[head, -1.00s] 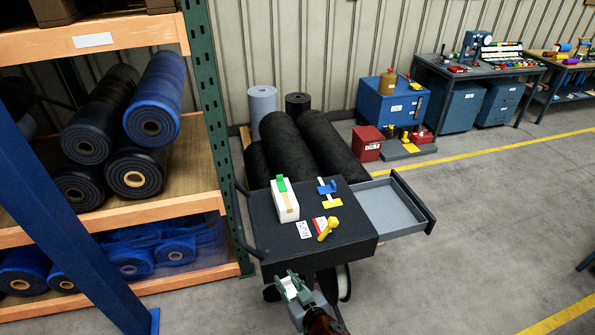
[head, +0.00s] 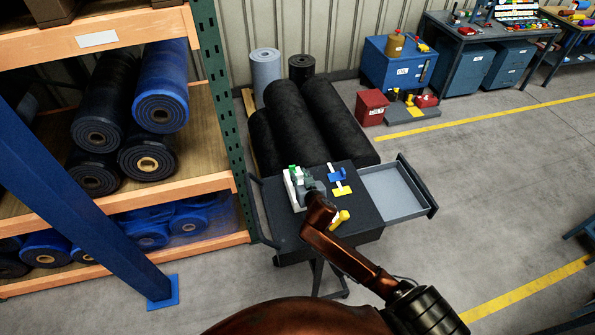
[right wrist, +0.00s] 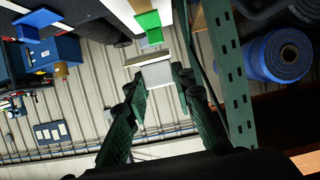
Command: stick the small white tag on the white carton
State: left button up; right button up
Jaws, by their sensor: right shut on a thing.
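The white carton (head: 290,190) stands on the dark cart top, partly hidden behind my right gripper, with a green piece (head: 293,168) at its far end. In the right wrist view the carton (right wrist: 122,12) is at the top edge, with the green piece (right wrist: 148,20) on it. My right gripper (head: 303,177) is over the cart, close against the carton in the head view. In the right wrist view its fingers (right wrist: 160,82) are shut on the small white tag (right wrist: 158,74). Whether the tag touches the carton I cannot tell. My left gripper is out of view.
On the cart (head: 340,233) lie a blue piece (head: 338,174), a flat yellow piece (head: 342,189) and a yellow tool (head: 339,217). An open grey drawer (head: 393,191) sticks out to the right. Black rolls (head: 335,120) lie behind; a shelf post (head: 228,120) stands left.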

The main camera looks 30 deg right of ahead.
aim_at(300, 180)
jog(key=shift+s, duration=0.1)
jog(key=shift+f, duration=0.1)
notch_tip(300, 180, down, 3)
jog(key=shift+f+b, duration=0.1)
jog(key=shift+b, duration=0.85)
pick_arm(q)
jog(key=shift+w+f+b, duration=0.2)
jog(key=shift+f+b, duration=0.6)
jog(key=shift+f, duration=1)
pick_arm(e)
jog(key=shift+f, duration=1.3)
pick_arm(q)
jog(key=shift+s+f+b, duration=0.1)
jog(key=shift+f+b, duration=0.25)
jog(key=shift+b, duration=0.05)
pick_arm(e)
jog(key=shift+f, duration=0.55)
jog(key=shift+s+f, duration=0.15)
jog(key=shift+f, duration=0.1)
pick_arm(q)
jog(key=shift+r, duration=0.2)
